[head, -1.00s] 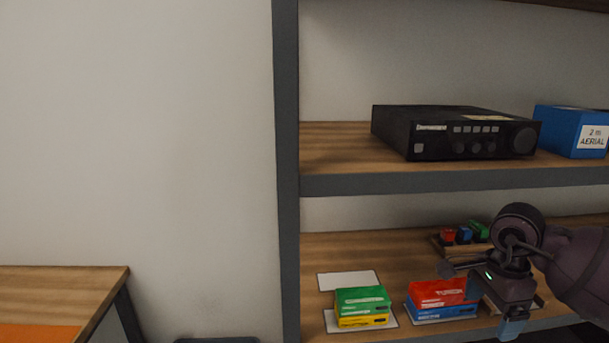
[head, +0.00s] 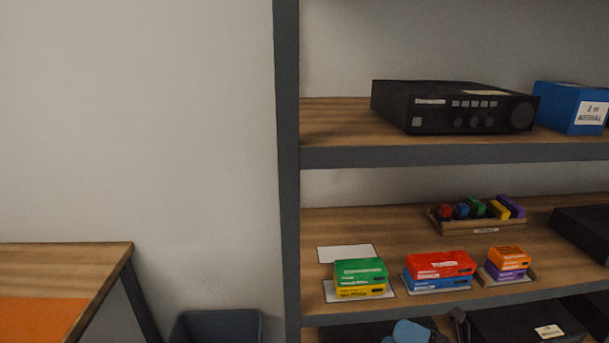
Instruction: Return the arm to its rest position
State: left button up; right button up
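My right gripper (head: 412,333) shows only in part at the bottom edge of the head view, as a blue-grey tip below the shelf with the boxes. A dark part of my arm shows just right of it. The rest is cut off by the frame, so I cannot tell whether it is open or shut. My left gripper is not in view. On the shelf board, a green box lies on a yellow one (head: 360,275), a red box on a blue one (head: 440,270), and an orange box on a purple one (head: 508,262).
A wooden holder (head: 476,225) with several coloured items stands behind the boxes. An empty white card (head: 346,253) lies at left. A black hi-fi unit (head: 455,106) and blue aerial box (head: 572,108) sit above. A table (head: 65,258) and grey bin (head: 216,326) stand left of the shelf.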

jog(key=s+d+f+m+t+h, duration=0.2)
jog(key=d+f+m+t+h, duration=0.4)
jog(key=m, duration=0.5)
jog(key=s+d+f+m+t+h, duration=0.1)
jog(key=d+f+m+t+h, duration=0.3)
jog(key=m+h, duration=0.6)
jog(key=s+d+f+m+g+h, duration=0.1)
jog(key=s+f+m+g+h, duration=0.1)
jog(key=s+f+m+g, duration=0.5)
jog(key=s+f+m, duration=0.4)
jog(key=f+m, duration=0.1)
jog(key=shift+d+f+g, duration=0.4)
jog(key=shift+w, duration=0.1)
